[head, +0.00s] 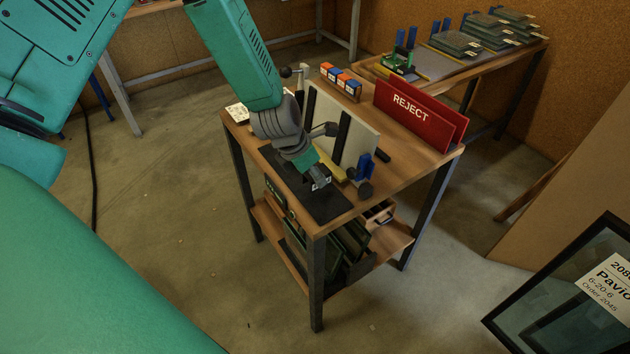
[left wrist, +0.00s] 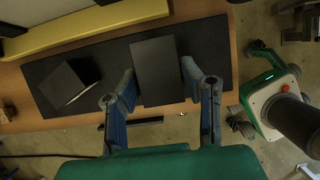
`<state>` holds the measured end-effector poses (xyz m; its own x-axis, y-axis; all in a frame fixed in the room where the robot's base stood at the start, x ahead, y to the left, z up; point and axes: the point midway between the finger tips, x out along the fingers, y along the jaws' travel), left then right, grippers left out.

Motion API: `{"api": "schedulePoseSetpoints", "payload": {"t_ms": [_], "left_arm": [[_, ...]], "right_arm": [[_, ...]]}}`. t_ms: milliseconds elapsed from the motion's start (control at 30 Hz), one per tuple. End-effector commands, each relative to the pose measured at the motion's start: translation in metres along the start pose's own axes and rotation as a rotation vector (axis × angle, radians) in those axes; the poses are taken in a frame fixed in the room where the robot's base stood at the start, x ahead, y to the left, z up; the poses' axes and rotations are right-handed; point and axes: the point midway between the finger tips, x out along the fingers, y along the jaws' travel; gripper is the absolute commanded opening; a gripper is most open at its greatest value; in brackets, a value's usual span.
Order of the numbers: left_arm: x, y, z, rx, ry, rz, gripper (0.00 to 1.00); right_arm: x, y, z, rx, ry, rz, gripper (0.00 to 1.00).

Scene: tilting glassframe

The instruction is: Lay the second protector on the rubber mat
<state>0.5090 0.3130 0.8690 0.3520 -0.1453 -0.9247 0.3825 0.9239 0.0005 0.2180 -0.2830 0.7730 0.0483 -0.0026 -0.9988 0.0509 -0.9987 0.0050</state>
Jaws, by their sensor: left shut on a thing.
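The black rubber mat (head: 330,207) lies along the front edge of the wooden table, and it fills much of the left wrist view (left wrist: 212,45). My left gripper (head: 318,180) is over the mat, reaching down from the upper left. In the left wrist view its two fingers (left wrist: 157,88) are shut on a dark, flat-faced protector (left wrist: 154,68). I cannot tell whether this protector touches the mat. Another dark, box-like protector (left wrist: 70,84) sits at an angle on the mat, left of the fingers. My right gripper is not in view.
A yellow strip (left wrist: 85,25) and an upright pale board (head: 325,118) stand behind the mat. A blue fixture (head: 363,166) with dark knobs is close to the gripper's right. A red REJECT rack (head: 408,108) stands at the table's right. A framed glass pane (head: 570,300) is at lower right.

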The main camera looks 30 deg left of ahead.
Motion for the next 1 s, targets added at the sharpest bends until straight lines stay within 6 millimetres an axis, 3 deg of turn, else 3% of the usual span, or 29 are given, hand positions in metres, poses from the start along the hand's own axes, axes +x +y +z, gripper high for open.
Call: {"api": "schedulePoseSetpoints", "payload": {"t_ms": [200,567,600,633,1000], "left_arm": [[0.025,-0.002,-0.01,-0.001,0.001,0.0,0.18],[0.028,-0.003,-0.011,0.0,0.002,0.001,0.15],[0.027,-0.002,-0.011,0.001,0.001,0.001,0.47],[0.027,-0.002,-0.011,0.001,0.001,0.001,0.54],[0.023,-0.001,-0.009,0.001,0.0,0.0,0.54]], "right_arm": [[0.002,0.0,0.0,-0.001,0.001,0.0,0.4],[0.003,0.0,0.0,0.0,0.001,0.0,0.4],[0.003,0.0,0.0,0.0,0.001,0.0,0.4],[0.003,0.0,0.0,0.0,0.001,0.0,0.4],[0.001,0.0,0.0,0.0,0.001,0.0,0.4]]}}
